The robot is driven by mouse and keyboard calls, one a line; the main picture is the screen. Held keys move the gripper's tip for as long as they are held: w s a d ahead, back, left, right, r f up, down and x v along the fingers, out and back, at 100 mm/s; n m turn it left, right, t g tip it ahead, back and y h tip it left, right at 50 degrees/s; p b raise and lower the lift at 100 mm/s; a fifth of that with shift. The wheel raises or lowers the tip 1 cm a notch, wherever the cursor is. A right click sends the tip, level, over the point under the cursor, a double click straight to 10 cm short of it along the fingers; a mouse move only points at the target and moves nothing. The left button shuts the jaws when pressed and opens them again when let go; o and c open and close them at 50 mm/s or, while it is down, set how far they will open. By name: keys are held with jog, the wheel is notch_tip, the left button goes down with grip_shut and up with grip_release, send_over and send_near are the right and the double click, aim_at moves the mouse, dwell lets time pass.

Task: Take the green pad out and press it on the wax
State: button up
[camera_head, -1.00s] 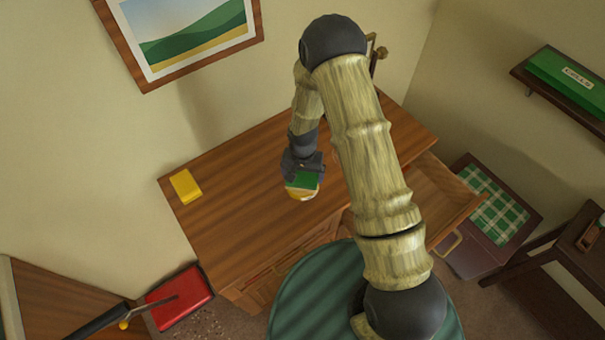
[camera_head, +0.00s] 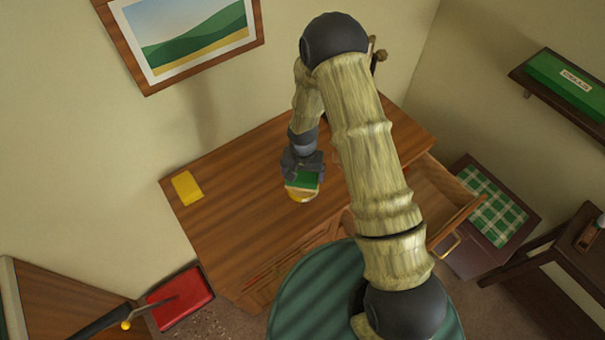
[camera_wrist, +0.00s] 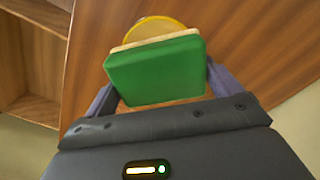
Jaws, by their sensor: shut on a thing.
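My gripper (camera_head: 303,172) is shut on the green pad (camera_head: 303,180) above the wooden cabinet top. In the wrist view the green pad (camera_wrist: 155,72) sits between the two fingers, with a pale layer along its far edge. The wax, a round yellow thing (camera_head: 301,196), shows just beyond and under the pad; in the wrist view its yellow rim (camera_wrist: 155,28) sticks out past the pad. The pad covers most of the wax, and I cannot tell whether they touch.
An open drawer (camera_head: 440,200) juts out at the right. A red dustpan-like thing (camera_head: 182,297) lies at lower left. A shelf with a green box (camera_head: 563,82) hangs at right.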

aim_at(303, 173)
jog(key=shift+r+p, duration=1.6)
jog(key=shift+r, duration=1.1)
jog(key=w+d+f+n, duration=0.1)
jog(key=d+n, duration=0.1)
jog(key=d, duration=1.1)
jog(key=shift+w+d+f+b, duration=0.25)
jog(key=shift+f+b, duration=0.05)
jog(key=shift+b, duration=0.05)
